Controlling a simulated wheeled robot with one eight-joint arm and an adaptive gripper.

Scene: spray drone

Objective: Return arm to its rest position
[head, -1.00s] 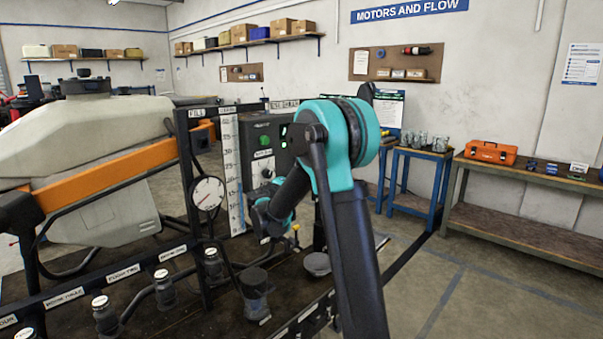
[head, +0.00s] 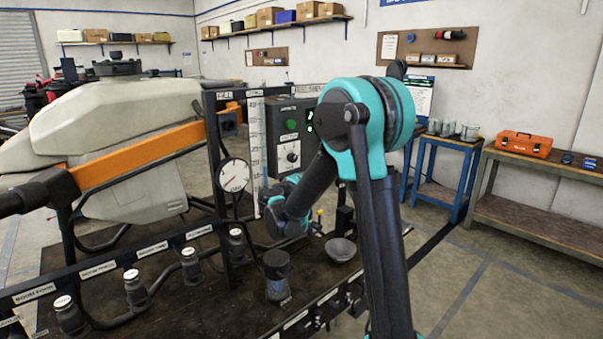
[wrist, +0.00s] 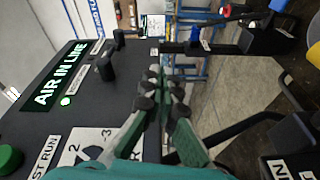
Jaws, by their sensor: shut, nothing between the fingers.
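My arm rises bent in the middle of the head view, with its dark forearm reaching down toward the drone's frame. My gripper (wrist: 165,84) shows in the wrist view with its fingers together and nothing between them. It is in front of the dark control panel (wrist: 60,125), which carries a lit "AIR IN LINE" display (wrist: 60,82), a black switch, a green button and a numbered dial. The panel (head: 286,157) also shows in the head view behind my forearm. I cannot tell the exact gap between fingers and panel.
The spray drone's pale tank (head: 115,115) and orange arm (head: 140,157) fill the left. A gauge (head: 234,175), several small bottles and a grey bowl (head: 340,249) are around the dark bench. A blue stand (head: 441,170) and a workbench with an orange toolbox (head: 524,144) stand right. Floor at right is clear.

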